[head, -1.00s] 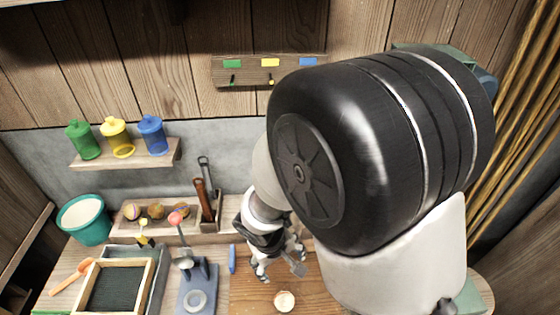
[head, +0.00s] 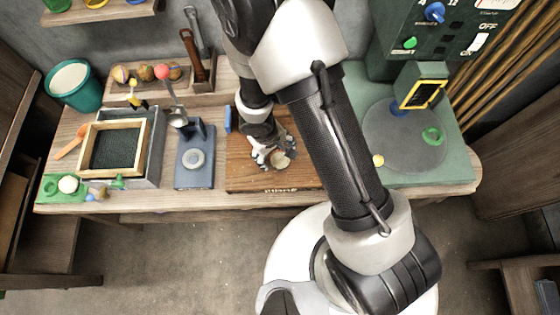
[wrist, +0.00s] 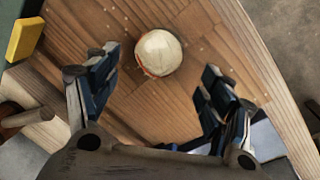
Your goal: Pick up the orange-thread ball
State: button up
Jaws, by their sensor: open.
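A cream ball (head: 281,160) with a thin orange line along its edge lies on the brown wooden board (head: 245,178). In the wrist view the ball (wrist: 160,52) sits just beyond and between the two fingertips, on bare wood grain. My gripper (head: 270,156) is directly beside and over the ball in the head view. In the wrist view my gripper (wrist: 157,75) is open, with a finger on each side and nothing between the pads.
Several wound balls (head: 146,73) sit in a wooden rack at the back. A blue-grey press stand (head: 194,175) and a framed screen (head: 115,147) stand left of the board. A green machine with a round plate (head: 400,140) is at right. The board's front edge is near.

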aim_at(278, 156)
jog(key=f+b, duration=0.1)
jog(key=f, duration=0.1)
jog(key=f+b, duration=0.1)
jog(key=f, duration=0.1)
jog(key=d+f+b, duration=0.1)
jog(key=f, duration=0.1)
jog(key=shift+w+d, duration=0.1)
jog(key=shift+w, duration=0.2)
jog(key=shift+r, duration=0.1)
jog(key=shift+c, duration=0.4)
jog(key=c, duration=1.1)
jog(key=shift+r, duration=0.15)
